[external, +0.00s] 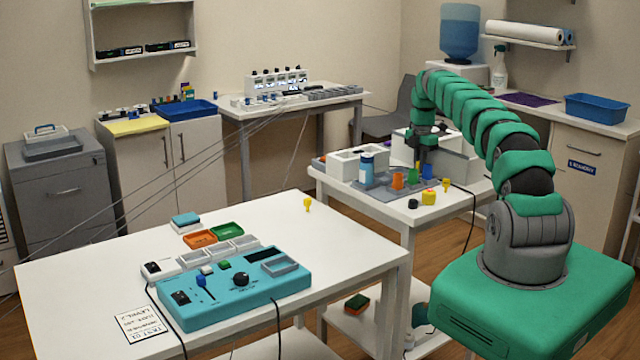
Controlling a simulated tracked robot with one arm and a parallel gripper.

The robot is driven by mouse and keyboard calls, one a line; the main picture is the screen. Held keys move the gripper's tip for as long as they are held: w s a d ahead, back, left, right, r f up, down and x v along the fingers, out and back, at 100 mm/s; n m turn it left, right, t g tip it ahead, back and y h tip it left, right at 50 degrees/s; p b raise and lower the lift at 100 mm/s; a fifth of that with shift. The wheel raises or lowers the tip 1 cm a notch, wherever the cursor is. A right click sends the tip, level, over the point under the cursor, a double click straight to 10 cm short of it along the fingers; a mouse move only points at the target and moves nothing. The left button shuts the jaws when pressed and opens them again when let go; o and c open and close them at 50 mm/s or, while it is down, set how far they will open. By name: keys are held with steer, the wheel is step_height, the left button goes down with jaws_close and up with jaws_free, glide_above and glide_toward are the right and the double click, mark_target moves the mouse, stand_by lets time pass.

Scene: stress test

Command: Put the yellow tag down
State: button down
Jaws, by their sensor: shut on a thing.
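My gripper (418,165) points down over the grey tray (372,186) on the right-hand white table. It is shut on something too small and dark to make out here. A small yellow tag-like piece (445,184) stands to the right of the gripper, apart from it as far as I can see. Another yellow tag-like piece (307,204) is upright on the near white table. I cannot tell which yellow piece is the task's tag, or whether one is hidden in the jaws.
Around the gripper are a blue bottle (366,168), an orange cup (398,181), a blue block (427,171), a yellow pot (428,197) and white boxes (357,161). A teal control panel (235,292) lies on the near table (335,245), whose right part is clear.

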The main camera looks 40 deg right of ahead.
steer(key=c, duration=1.5)
jaws_free()
step_height(320, 180, up, 8)
steer(key=shift+w+f+b, duration=0.1)
steer(key=shift+f+b, duration=0.05)
steer(key=shift+b, duration=0.35)
step_height(320, 180, up, 2)
steer(key=shift+p, duration=0.35)
step_height(320, 180, up, 2)
steer(key=shift+r+p, duration=0.25)
steer(key=shift+p, duration=0.95)
